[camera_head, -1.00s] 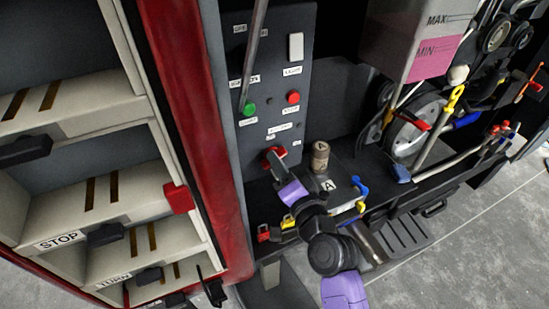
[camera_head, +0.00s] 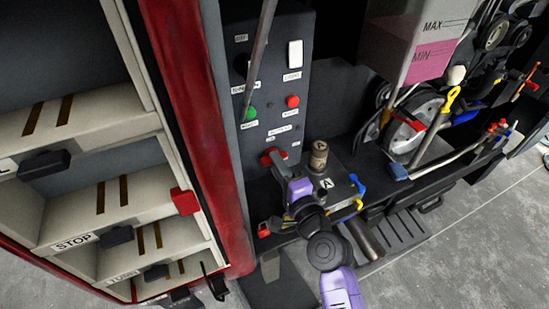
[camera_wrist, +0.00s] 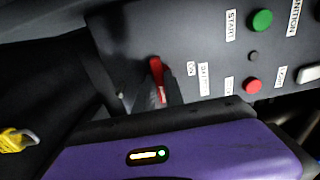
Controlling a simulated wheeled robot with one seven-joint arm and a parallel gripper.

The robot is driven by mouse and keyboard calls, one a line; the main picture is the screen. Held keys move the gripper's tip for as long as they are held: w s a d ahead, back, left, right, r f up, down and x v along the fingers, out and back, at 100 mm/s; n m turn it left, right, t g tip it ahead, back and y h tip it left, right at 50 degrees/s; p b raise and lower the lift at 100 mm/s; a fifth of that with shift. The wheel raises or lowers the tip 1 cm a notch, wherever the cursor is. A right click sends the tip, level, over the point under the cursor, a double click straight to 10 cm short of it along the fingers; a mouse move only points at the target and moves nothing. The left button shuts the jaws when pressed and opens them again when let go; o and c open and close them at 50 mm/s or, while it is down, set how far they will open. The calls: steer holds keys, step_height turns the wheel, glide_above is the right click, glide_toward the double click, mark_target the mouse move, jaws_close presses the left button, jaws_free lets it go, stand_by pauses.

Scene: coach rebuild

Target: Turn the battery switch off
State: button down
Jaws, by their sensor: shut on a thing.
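The battery switch is a red handle (camera_head: 272,156) low on the dark control panel (camera_head: 262,90). In the wrist view the red handle (camera_wrist: 157,72) stands out beside small labels, one of which seems to read BATTERY. My gripper (camera_head: 279,164) is at the handle with its jaws shut on it. In the wrist view my purple gripper body fills the lower part, and the grey fingers (camera_wrist: 165,96) meet the handle's lower end. The contact is small and partly hidden. I cannot read the switch's set position.
A green button (camera_head: 249,114), a red button (camera_head: 292,101) and a white rocker (camera_head: 295,53) sit higher on the panel. A brown cylinder (camera_head: 318,157) stands on a box just right of my gripper. A red post (camera_head: 195,130) and shelves rise to the left.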

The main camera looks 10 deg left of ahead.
steer(key=c, duration=1.2)
jaws_free()
steer(key=shift+c, duration=0.2)
steer(key=v, duration=0.9)
